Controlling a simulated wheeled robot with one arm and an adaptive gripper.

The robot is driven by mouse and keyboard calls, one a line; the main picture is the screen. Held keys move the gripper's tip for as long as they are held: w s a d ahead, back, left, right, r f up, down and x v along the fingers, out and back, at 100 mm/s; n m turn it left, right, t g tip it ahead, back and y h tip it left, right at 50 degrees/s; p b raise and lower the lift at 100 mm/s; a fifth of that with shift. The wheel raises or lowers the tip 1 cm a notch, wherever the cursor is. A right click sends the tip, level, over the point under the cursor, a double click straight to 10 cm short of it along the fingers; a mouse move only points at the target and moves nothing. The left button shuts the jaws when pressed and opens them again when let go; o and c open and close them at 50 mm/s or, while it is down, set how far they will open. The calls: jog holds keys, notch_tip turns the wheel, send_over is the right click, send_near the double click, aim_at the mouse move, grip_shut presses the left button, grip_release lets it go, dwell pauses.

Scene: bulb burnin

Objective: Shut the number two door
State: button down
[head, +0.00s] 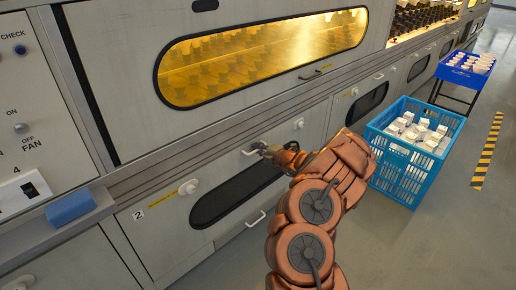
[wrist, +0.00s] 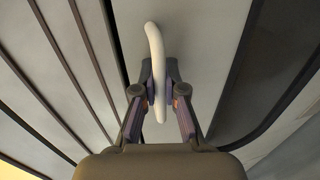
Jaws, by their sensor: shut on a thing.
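The number two door (head: 170,225) is a grey panel in the lower row of the cabinet, with a small "2" label at its left and a dark oval window. Its pale bar handle (head: 250,152) is near the top edge. My gripper (head: 264,150) is shut on this handle, reaching in from the right. In the wrist view the pale curved handle (wrist: 155,50) runs between the two fingertips (wrist: 160,100). The door looks about flush with the cabinet front, but I cannot tell whether it is fully shut. My arm hides its right part.
A blue crate (head: 390,178) of white boxes stands on the floor to the right of my arm. A blue tray (head: 452,77) on a stand is beyond it. A blue block (head: 71,207) sits on the ledge at left. Floor at far right is clear.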

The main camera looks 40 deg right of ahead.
jog(key=shift+w+a+r, duration=0.1)
jog(key=shift+w+r, duration=0.1)
jog(key=shift+r, duration=0.25)
jog(key=c, duration=1.2)
grip_release()
jog(key=shift+a+f, duration=0.1)
jog(key=shift+f, duration=0.15)
jog(key=shift+s, duration=0.1)
jog(key=shift+v, duration=5.95)
